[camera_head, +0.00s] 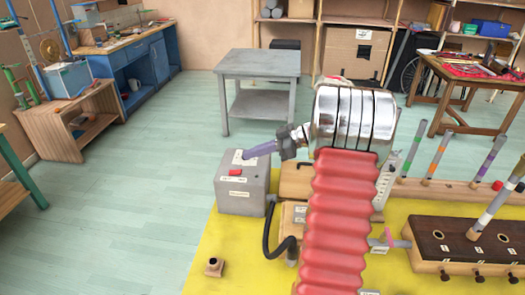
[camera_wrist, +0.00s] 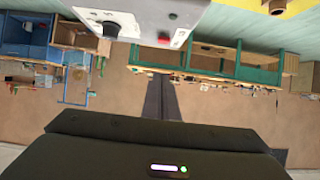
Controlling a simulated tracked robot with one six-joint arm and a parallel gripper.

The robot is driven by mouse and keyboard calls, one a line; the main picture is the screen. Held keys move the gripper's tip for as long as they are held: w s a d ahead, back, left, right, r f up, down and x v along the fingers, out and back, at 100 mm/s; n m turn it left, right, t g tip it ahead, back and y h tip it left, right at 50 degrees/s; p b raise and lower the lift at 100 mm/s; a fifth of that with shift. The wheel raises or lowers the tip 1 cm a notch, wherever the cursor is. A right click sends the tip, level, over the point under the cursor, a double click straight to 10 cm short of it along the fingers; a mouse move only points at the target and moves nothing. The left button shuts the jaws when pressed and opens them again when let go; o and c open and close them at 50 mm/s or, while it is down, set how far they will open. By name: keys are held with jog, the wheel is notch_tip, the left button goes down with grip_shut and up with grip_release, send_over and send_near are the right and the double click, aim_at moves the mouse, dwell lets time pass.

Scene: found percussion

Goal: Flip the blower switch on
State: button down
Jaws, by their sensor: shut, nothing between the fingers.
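In the wrist view, which is upside down, the box (camera_wrist: 135,12) fills the top, with a black knob (camera_wrist: 110,29) and the red part (camera_wrist: 163,38). I cannot read the labels or tell whether the switch is on or off. My gripper (camera_head: 247,155) is shut and empty, reaching in from the right over the box top. Its dark fingers also show in the wrist view (camera_wrist: 161,80); contact is unclear.
A black hose (camera_head: 270,240) runs right of the box. A small brown fitting (camera_head: 214,267) stands on the yellow mat (camera_head: 225,245). Right are a dark wooden block (camera_head: 440,235) and upright tubes (camera_head: 487,155). A grey table (camera_head: 258,65) stands behind. The left floor is clear.

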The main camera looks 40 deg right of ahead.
aim_at(245, 175)
jog(key=x, duration=0.4)
jog(key=shift+w+a+f, duration=0.1)
jog(key=shift+s+d+f, duration=0.15)
jog(key=shift+d+f, duration=0.05)
jog(key=shift+f, duration=0.75)
jog(key=shift+s+d+f, duration=0.15)
jog(key=shift+s+f, duration=0.05)
jog(key=shift+f, duration=0.8)
jog(key=shift+a, duration=0.1)
